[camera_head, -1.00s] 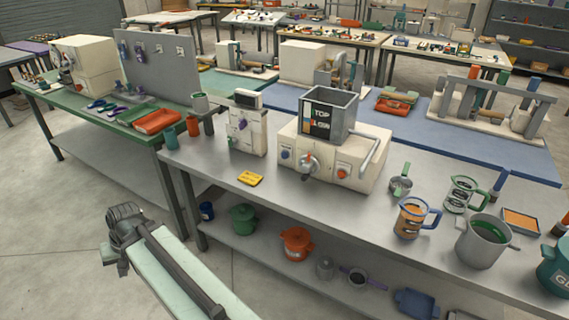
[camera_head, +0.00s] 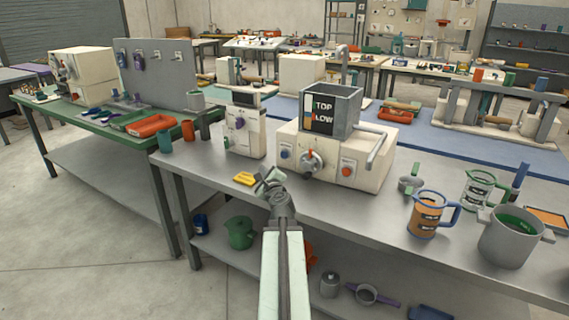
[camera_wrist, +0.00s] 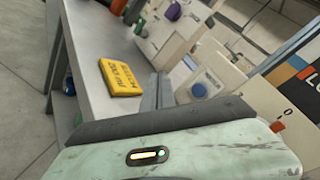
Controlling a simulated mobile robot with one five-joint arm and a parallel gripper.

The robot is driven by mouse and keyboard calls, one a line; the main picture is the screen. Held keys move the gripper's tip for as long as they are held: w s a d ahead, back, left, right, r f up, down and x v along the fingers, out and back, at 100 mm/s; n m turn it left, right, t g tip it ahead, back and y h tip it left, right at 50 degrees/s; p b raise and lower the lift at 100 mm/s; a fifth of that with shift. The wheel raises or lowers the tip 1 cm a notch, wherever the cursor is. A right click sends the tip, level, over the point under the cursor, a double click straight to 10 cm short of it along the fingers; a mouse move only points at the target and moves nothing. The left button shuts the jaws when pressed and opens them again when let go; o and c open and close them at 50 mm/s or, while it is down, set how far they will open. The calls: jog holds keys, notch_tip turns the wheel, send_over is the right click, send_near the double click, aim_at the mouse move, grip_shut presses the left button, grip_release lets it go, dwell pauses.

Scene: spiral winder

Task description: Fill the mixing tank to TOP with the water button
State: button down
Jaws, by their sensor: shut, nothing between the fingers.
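The mixing tank (camera_head: 347,112) is a grey, open-topped box on a cream machine body (camera_head: 345,175). Its front panel (camera_head: 319,116) reads TOP above LOW, beside a coloured strip; I cannot make out a water level. A blue button (camera_head: 286,154) sits on the machine's left front and also shows in the wrist view (camera_wrist: 199,90). A dial with a red pointer (camera_head: 311,162) is in the middle and an orange-red button (camera_head: 347,172) is at right. My gripper (camera_head: 269,181) is shut and empty, in front of the machine's lower left, apart from the blue button in the picture.
A yellow tag (camera_head: 245,179) lies on the grey bench (camera_head: 200,169) left of my gripper. A cream dispenser (camera_head: 243,130) stands left of the machine. An orange jug (camera_head: 427,214) and grey pot (camera_head: 507,238) stand at right.

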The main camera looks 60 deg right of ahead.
aim_at(284, 155)
jog(key=shift+s+d+m+h, duration=0.3)
jog(key=shift+s+d+m, duration=0.15)
jog(key=shift+s, duration=0.2)
jog(key=shift+w+d, duration=0.1)
jog(key=shift+d, duration=0.55)
jog(key=d, duration=0.7)
jog(key=shift+d, duration=0.25)
jog(key=shift+d, duration=0.15)
dwell(0.9)
jog(key=shift+d, duration=0.3)
jog(key=shift+d, duration=0.4)
dwell(4.0)
